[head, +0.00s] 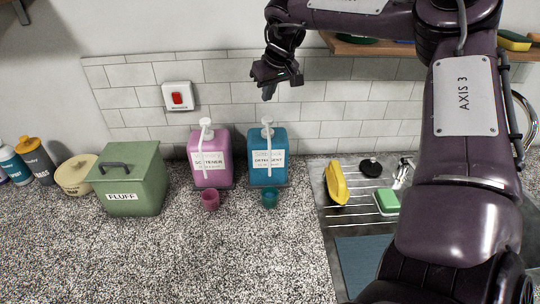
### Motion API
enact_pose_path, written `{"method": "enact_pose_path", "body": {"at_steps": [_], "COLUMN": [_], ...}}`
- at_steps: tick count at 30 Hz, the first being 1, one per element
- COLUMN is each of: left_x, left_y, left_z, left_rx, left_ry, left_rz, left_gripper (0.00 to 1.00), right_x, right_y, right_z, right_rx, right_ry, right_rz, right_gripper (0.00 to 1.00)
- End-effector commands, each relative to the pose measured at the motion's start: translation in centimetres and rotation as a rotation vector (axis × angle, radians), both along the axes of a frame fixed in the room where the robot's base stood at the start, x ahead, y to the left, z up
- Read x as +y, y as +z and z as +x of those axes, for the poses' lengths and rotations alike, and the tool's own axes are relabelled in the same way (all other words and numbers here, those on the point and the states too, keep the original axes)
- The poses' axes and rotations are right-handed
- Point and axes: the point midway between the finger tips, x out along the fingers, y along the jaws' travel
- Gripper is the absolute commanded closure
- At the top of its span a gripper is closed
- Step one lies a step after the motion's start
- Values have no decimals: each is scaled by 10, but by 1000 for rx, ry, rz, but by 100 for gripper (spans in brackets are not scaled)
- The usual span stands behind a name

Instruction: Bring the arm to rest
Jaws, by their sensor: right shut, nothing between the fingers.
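My right arm comes in from the right and crosses the top of the head view. My right gripper (270,88) points down in the air in front of the tiled wall, above the blue dispenser. It is shut and holds nothing. It appears apart from the things on the counter. My left gripper does not show.
A pink softener dispenser (209,170) and a blue detergent dispenser (267,171) stand on the speckled counter, each with a small cup in front. A green "FLUFF" box (130,185) stands left. A sink (330,217) is at right, partly behind my arm. The front-left counter is clear.

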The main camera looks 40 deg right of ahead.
Motion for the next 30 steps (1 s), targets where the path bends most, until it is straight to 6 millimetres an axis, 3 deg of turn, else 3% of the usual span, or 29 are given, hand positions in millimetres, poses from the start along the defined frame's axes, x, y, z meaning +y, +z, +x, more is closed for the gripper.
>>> {"method": "enact_pose_path", "body": {"at_steps": [5,22,30], "left_x": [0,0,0], "left_y": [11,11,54], "left_z": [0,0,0], "left_rx": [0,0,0], "left_ry": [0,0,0], "left_rz": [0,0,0], "left_gripper": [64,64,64], "right_x": [0,0,0], "right_y": [19,19,62], "right_z": [0,0,0], "right_rx": [-1,-1,-1], "right_ry": [0,0,0], "right_rz": [-1,-1,0], "right_gripper": [100,100,100]}}
